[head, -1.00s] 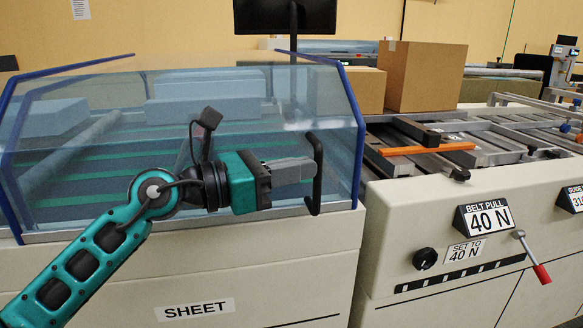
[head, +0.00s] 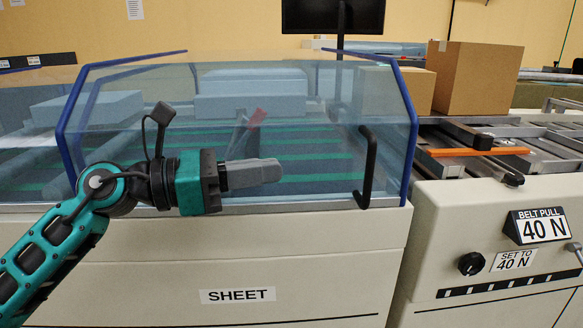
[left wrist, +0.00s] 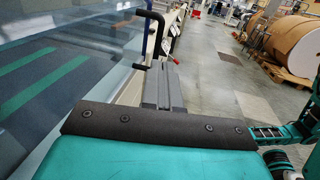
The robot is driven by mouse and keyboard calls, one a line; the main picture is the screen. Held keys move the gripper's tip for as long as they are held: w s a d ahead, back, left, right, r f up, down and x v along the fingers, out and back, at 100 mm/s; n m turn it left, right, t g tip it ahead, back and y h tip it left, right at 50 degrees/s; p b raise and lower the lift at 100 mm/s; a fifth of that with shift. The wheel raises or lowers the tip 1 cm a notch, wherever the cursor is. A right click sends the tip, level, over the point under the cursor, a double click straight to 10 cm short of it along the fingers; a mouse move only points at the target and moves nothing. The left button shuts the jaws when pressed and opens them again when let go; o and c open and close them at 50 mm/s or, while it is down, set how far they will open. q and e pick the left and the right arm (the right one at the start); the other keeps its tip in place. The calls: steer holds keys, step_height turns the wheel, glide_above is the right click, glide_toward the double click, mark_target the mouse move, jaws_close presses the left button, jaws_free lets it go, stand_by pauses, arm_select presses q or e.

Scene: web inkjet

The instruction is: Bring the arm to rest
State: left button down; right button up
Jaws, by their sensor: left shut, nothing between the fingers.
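My left gripper (head: 270,172) is shut and empty, pointing right in front of the clear cover (head: 310,150) of the machine. The cover's black handle (head: 367,168) stands to the right of the fingertips, with a gap between them in the head view. In the left wrist view the grey fingers (left wrist: 162,88) lie together and the handle (left wrist: 149,36) shows beyond them. My right gripper is not in view.
The cream machine front (head: 230,260) carries a SHEET label (head: 238,295). To the right are a BELT PULL sign (head: 541,227), a black knob (head: 472,263) and cardboard boxes (head: 478,78). Open floor (left wrist: 225,85) and large paper rolls (left wrist: 295,45) show in the left wrist view.

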arm_select(q)
steer(key=a+f+n+t+y, duration=0.4)
steer(key=f+n+t, duration=0.4)
steer(key=n, duration=0.9)
steer(key=a+f+n+t+y, duration=0.5)
steer(key=f+n, duration=0.5)
steer(key=n, duration=0.7)
steer(key=s+a+f+n+g+y, duration=0.2)
steer(key=s+f+n+g+y, duration=0.1)
steer(key=s+f+n, duration=0.65)
steer(key=s+a+f+n+g+y, duration=0.25)
steer(key=s+f+n, duration=0.4)
steer(key=f, duration=0.65)
step_height(320, 180, up, 11)
steer(key=s+a+m+y+p, duration=0.1)
steer(key=a+p, duration=0.1)
steer(key=p, duration=1.2)
steer(key=shift+a+g, duration=0.2)
steer(key=shift+g, duration=0.15)
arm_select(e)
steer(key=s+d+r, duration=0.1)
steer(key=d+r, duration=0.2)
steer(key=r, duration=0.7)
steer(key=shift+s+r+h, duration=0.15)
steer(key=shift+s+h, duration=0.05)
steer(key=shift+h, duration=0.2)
